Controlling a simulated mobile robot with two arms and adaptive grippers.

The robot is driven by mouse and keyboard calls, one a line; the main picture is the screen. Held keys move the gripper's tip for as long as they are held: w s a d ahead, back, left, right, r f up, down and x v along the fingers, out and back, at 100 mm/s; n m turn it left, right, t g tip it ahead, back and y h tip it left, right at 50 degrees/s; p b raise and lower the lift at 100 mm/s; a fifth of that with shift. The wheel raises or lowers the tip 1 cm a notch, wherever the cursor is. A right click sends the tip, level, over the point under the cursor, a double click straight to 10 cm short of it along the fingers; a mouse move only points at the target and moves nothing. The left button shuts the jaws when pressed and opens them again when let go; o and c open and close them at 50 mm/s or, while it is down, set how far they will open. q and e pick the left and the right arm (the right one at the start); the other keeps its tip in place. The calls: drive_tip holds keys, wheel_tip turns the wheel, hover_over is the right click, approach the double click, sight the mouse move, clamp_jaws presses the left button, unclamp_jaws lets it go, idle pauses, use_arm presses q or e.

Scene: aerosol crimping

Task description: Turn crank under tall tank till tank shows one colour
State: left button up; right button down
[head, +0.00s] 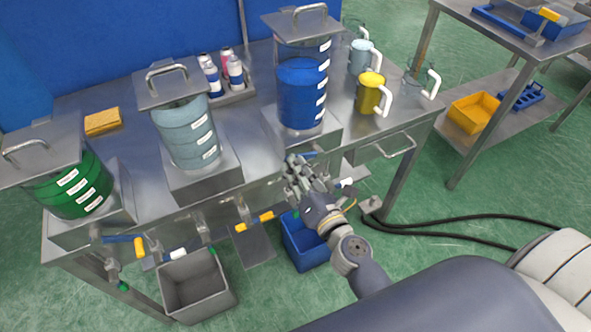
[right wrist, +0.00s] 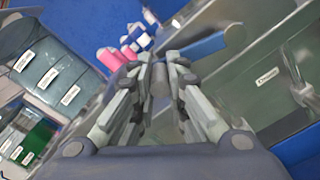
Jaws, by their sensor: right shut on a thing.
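The tall tank (head: 302,92) stands at the right end of the steel bench, with a lid and white labels down its side. It shows even blue in its lower part and clear grey above. My right gripper (head: 298,172) is in front of the bench just below this tank and hides much of the fittings there. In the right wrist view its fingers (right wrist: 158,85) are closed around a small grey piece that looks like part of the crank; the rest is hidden. A blue lever (right wrist: 205,45) lies just beyond the fingers. My left gripper is not in view.
A pale blue tank (head: 186,135) and a green tank (head: 72,188) stand to the left. Below are a grey bin (head: 195,283) and a blue bin (head: 305,245). A yellow mug (head: 371,95) and other mugs stand right of the tall tank. A hose (head: 450,220) lies on the floor.

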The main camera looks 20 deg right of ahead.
sight(307, 153)
drive_tip(key=d+r+m+p, duration=0.3)
drive_tip(key=r+m+p, duration=0.2)
drive_tip(key=m, duration=0.3)
drive_tip(key=shift+w+d+r+p, duration=0.15)
drive_tip(key=shift+d+p, duration=0.15)
drive_tip(key=shift+p, duration=0.55)
drive_tip(key=c, duration=1.6)
unclamp_jaws()
drive_tip(key=shift+o, duration=0.2)
drive_tip(key=s+d, duration=0.1)
drive_tip(key=s, duration=1.1)
